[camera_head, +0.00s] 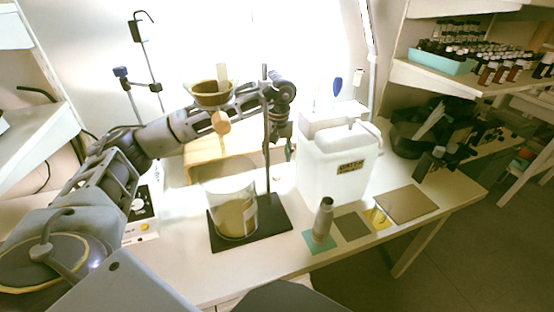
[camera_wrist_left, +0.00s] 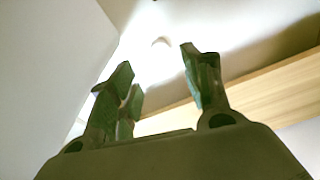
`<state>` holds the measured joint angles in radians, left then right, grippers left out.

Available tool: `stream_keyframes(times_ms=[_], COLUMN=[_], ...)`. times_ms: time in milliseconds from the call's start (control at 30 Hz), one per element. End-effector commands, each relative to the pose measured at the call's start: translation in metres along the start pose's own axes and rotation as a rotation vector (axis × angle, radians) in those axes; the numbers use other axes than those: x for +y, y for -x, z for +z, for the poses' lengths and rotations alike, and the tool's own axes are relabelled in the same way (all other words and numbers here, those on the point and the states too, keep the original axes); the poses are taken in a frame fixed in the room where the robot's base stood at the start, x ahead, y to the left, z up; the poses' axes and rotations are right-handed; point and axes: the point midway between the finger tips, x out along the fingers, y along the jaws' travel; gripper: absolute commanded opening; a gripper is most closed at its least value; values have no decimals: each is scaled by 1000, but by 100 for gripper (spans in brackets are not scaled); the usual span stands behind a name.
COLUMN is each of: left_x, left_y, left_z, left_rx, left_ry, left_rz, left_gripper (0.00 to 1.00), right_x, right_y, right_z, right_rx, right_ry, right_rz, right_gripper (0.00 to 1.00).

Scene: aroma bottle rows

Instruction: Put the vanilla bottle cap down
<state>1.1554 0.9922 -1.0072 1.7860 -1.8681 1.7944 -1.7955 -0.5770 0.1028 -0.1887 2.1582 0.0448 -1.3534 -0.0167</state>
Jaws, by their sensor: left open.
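A small pale round thing, likely the vanilla bottle cap (camera_head: 278,178), lies on the white table behind the black stand base. It also shows in the left wrist view (camera_wrist_left: 160,42), beyond and between the fingertips and apart from them. My left gripper (camera_head: 280,150) points down above it, beside the stand's rod. Its greenish fingers (camera_wrist_left: 158,75) are spread, with nothing between them. I cannot make out an open vanilla bottle. My right gripper is not in view.
A beaker (camera_head: 231,212) stands on the stand base (camera_head: 274,222), a funnel (camera_head: 212,95) above it. A white jug (camera_head: 337,165) is right of the gripper. A grey cylinder (camera_head: 323,218) stands on a teal square near the front edge. Bottles fill the right shelf (camera_head: 470,85).

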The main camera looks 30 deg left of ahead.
Motion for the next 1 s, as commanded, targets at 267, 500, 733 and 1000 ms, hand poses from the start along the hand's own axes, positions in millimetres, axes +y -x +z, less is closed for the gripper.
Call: stream_keyframes(times_ms=[267,500,733,1000], left_x=[0,0,0,3], left_y=[23,25,25,24], left_z=[0,0,0,1], left_rx=[1,0,0,-10], left_ry=[1,1,0,7], left_rz=[-1,-1,-1,11], left_gripper=[49,49,49,55], right_x=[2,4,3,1], right_y=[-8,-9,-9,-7], right_z=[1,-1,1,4], right_rx=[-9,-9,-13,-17], right_ry=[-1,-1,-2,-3], right_rz=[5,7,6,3], right_gripper=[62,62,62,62])
